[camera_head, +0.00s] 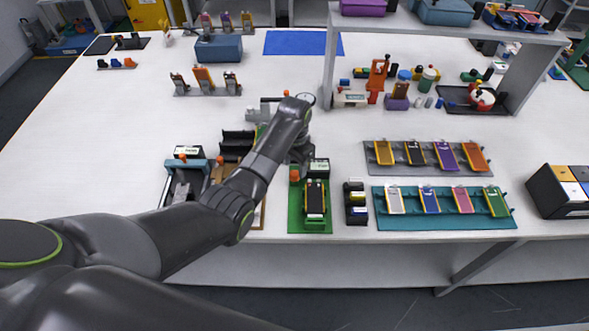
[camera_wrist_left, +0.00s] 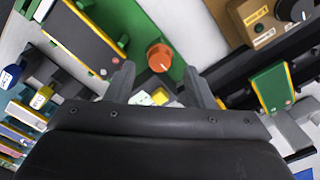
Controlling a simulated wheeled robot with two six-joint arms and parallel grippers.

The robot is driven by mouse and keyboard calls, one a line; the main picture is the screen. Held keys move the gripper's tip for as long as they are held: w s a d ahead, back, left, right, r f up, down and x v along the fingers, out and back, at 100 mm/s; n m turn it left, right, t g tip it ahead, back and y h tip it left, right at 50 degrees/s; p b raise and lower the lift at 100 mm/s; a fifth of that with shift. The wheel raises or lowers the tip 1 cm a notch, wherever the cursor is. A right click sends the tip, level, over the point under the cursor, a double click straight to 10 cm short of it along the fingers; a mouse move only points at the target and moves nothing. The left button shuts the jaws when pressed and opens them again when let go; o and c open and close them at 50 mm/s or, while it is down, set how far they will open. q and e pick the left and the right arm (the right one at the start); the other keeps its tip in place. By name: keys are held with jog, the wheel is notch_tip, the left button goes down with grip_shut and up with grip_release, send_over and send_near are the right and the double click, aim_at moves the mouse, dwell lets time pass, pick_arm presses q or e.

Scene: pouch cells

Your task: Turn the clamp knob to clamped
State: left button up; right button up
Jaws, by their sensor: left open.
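An orange round knob (camera_wrist_left: 160,57) with a pale pointer mark stands on a green fixture (camera_wrist_left: 178,20) in the left wrist view. It also shows in the head view (camera_head: 295,175), at the upper left of the green fixture (camera_head: 295,212). A black cell with yellow edges (camera_wrist_left: 82,38) lies on the fixture. My left gripper (camera_wrist_left: 159,72) is open, its fingers on either side of the knob's near side with gaps, apparently not touching it. In the head view my left gripper (camera_head: 302,158) is over the fixture's back end, partly hidden by its own wrist. No clamp label is readable. My right gripper is out of view.
A brown box with a black knob (camera_wrist_left: 303,10) is at the upper right of the wrist view. A teal fixture (camera_head: 170,186) stands left of the green one. A black holder (camera_head: 356,204) and a teal cell rack (camera_head: 445,222) are to the right.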

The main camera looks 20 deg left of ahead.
aim_at(295, 173)
pick_arm(q)
jog(key=shift+f, duration=1.6)
jog(key=c, duration=1)
